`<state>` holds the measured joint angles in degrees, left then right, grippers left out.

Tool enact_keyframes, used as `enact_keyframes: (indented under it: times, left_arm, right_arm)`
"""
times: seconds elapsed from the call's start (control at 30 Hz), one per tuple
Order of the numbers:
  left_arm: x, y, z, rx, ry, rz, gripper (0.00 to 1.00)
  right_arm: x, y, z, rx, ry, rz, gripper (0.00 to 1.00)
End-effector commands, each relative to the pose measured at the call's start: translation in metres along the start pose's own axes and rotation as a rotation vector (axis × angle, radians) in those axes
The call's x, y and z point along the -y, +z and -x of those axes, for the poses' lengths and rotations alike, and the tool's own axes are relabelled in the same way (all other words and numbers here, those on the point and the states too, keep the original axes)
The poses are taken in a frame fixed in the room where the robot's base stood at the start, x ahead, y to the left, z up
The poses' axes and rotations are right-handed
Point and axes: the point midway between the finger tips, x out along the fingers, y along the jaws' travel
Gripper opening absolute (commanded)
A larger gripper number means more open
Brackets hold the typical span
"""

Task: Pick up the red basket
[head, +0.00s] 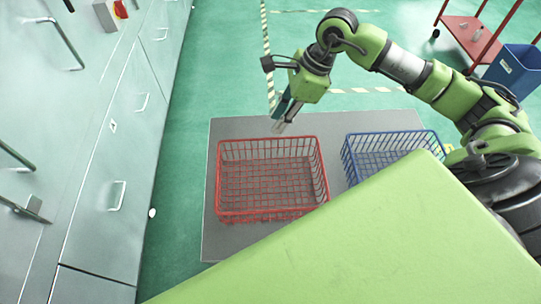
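The red basket (270,180) is an empty wire basket standing upright on a grey platform (225,245). My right gripper (282,125) hangs just above the basket's far rim, right of its middle. Its fingers point down and to the left, and nothing shows between them. The fingers overlap in this view, so their opening is unclear. I cannot tell whether they touch the rim. My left gripper is not in view.
A blue wire basket (385,158) stands right of the red one on the same platform. Grey cabinets (110,140) with handles line the left. A red cart (470,35) and a blue bin (515,70) are at upper right. Green floor is clear between cabinets and platform.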

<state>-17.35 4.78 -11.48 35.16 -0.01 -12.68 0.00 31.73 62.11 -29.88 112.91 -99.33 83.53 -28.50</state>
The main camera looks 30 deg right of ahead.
Motion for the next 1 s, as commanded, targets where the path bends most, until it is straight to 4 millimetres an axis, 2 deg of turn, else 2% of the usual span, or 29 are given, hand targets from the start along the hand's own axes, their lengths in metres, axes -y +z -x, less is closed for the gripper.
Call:
enact_keyframes:
  times: [0.13,0.3,0.53,0.77,0.9,1.0]
  left_arm:
    - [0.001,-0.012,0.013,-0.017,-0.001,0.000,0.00]
    - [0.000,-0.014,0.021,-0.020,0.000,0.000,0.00]
    - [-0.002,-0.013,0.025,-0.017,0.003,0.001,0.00]
    - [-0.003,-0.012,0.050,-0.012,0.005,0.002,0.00]
    - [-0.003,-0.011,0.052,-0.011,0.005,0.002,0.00]
    - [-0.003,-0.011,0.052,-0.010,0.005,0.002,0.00]
  right_arm:
    - [-0.002,0.002,-0.027,0.001,0.007,-0.001,0.24]
    - [-0.002,0.002,-0.058,0.001,0.005,-0.002,0.24]
    - [-0.002,0.001,-0.076,0.000,0.003,0.000,0.24]
    - [-0.010,0.003,-0.104,0.000,0.006,-0.002,0.24]
    - [-0.008,0.002,-0.122,0.000,0.003,-0.001,0.24]
    - [-0.008,0.001,-0.126,0.001,0.001,0.001,0.24]
